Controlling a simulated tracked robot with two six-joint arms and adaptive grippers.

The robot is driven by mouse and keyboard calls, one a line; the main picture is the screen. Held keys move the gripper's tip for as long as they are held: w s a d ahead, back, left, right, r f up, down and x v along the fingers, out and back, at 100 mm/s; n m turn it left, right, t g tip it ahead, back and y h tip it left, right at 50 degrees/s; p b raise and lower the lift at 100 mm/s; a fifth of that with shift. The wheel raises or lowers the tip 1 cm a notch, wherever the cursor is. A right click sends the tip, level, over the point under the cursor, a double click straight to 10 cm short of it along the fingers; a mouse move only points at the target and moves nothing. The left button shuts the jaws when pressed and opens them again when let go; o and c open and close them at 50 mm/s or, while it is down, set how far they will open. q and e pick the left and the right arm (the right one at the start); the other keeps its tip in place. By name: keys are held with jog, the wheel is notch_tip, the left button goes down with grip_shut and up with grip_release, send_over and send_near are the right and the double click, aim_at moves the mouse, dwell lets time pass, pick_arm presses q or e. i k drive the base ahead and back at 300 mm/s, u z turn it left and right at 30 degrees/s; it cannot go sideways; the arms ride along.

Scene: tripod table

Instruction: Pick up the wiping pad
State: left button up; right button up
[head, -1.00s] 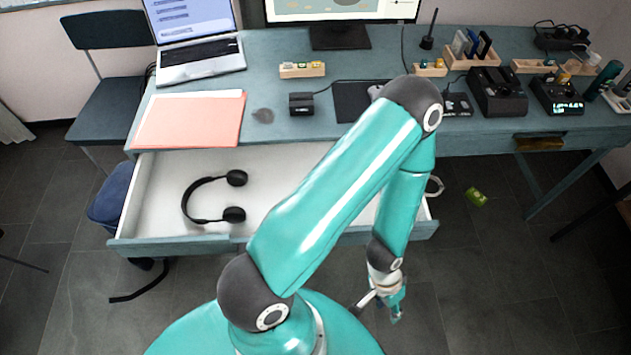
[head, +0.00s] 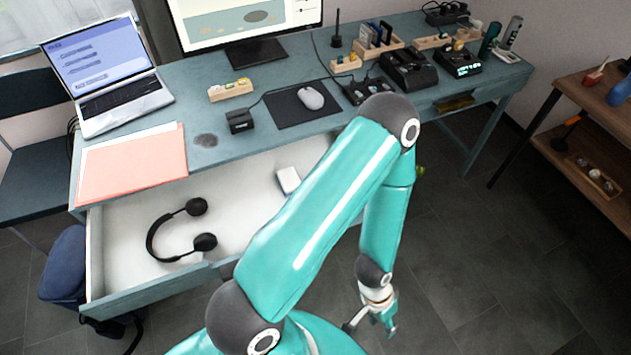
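I cannot pick out a wiping pad with certainty. A small yellow-green item (head: 421,171) shows beside my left arm, mostly hidden by it; it looks to be on the floor. A flat grey patch (head: 206,140) lies on the desk beside the pink folder. My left gripper (head: 373,322) hangs low over the dark floor in front of the desk, apart from both. Nothing shows held in it, but it is too small and angled to tell whether it is open. My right gripper is not in view.
The desk (head: 190,82) has an open drawer (head: 115,245) holding headphones (head: 160,235) and a white case (head: 288,180). Laptop, monitor, mouse (head: 310,98) and chargers crowd the top. A wooden shelf table (head: 570,95) stands at right. The floor between is clear.

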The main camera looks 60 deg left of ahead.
aim_at(289, 180)
jog(key=z, duration=0.25)
jog(key=i, duration=1)
jog(key=u, duration=3.05)
